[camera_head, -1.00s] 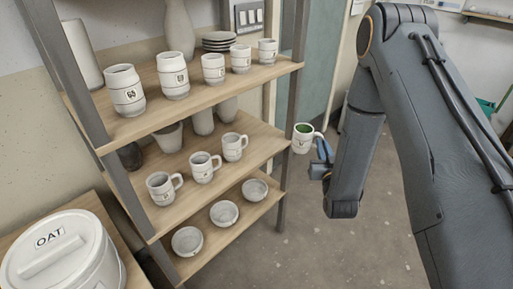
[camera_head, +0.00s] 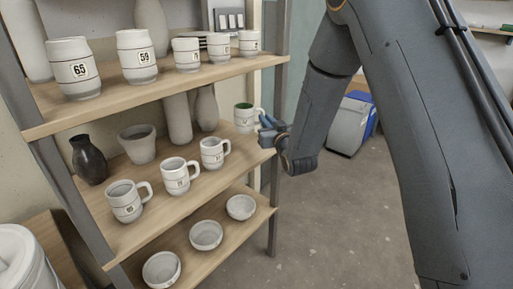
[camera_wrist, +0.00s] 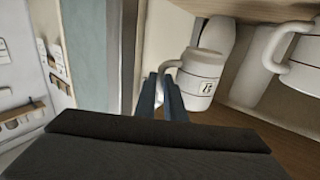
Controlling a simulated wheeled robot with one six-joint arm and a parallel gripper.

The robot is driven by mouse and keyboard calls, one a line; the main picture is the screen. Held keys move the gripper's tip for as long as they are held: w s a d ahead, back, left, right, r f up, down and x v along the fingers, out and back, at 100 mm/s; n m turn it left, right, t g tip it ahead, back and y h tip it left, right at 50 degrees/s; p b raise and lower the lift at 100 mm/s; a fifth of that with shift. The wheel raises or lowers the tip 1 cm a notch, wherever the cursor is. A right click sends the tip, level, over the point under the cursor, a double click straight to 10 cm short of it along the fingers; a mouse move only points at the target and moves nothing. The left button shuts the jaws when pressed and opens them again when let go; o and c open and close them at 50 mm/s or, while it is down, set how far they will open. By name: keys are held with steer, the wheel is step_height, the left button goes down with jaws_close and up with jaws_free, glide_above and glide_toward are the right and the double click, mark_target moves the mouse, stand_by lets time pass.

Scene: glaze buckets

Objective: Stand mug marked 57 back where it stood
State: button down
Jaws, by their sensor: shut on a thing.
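A white mug with a green inside (camera_head: 243,117) is held by its handle in my gripper (camera_head: 270,133), near the right end of the middle shelf (camera_head: 222,188). It looks upright in the head view. In the wrist view the held mug (camera_wrist: 203,77) has a dark printed mark too blurred to read surely. My gripper's blue fingers (camera_wrist: 163,90) are shut at its handle. Whether the mug's base touches the shelf cannot be told. Three white mugs stand in a row on the middle shelf: left (camera_head: 127,203), middle (camera_head: 177,178) and right (camera_head: 212,155).
The upper shelf (camera_head: 110,108) carries several mugs, including one marked 65 (camera_head: 75,72) and one marked 59 (camera_head: 138,58). A dark vase (camera_head: 88,162) and grey pot (camera_head: 138,146) stand behind the middle row. The right front post (camera_head: 277,190) is close to my gripper. Bowls (camera_head: 205,236) sit below.

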steer(key=shift+f, duration=3.85)
steer(key=shift+f, duration=0.15)
steer(key=c, duration=1.8)
jaws_free()
steer(key=shift+c, duration=0.2)
